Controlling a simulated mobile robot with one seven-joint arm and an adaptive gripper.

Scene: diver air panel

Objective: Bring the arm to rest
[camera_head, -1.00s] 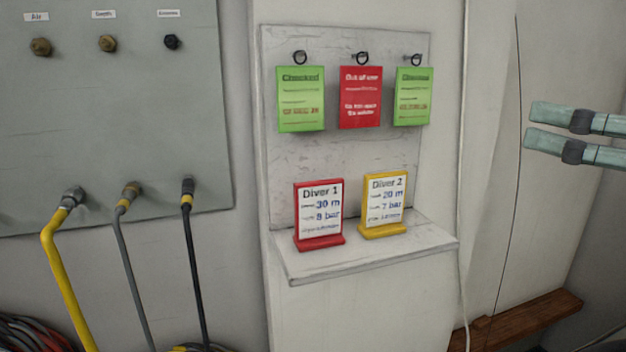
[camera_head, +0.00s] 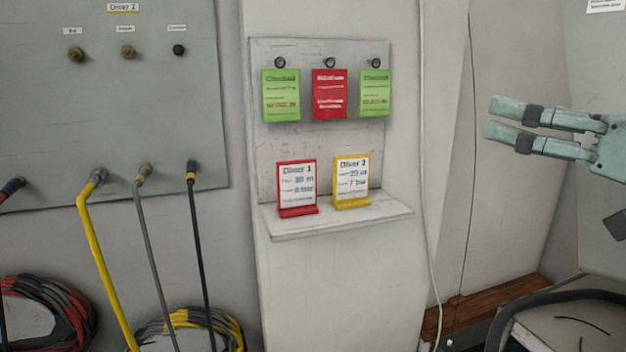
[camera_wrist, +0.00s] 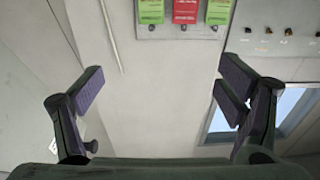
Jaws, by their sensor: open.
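My gripper (camera_head: 502,121) is at the right of the head view, pointing left, with its two fingers apart and nothing between them. It is clear of the tag board and its shelf. In the wrist view my gripper (camera_wrist: 158,88) shows its fingers spread wide, with only the pale wall between them.
A board (camera_head: 325,145) carries two green tags and a red tag (camera_head: 329,94) on hooks. Its shelf (camera_head: 340,219) holds a red Diver 1 card (camera_head: 297,186) and a yellow Diver 2 card (camera_head: 351,182). A grey panel (camera_head: 100,110) with hoses stands left. A wooden ledge (camera_head: 470,312) runs low right.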

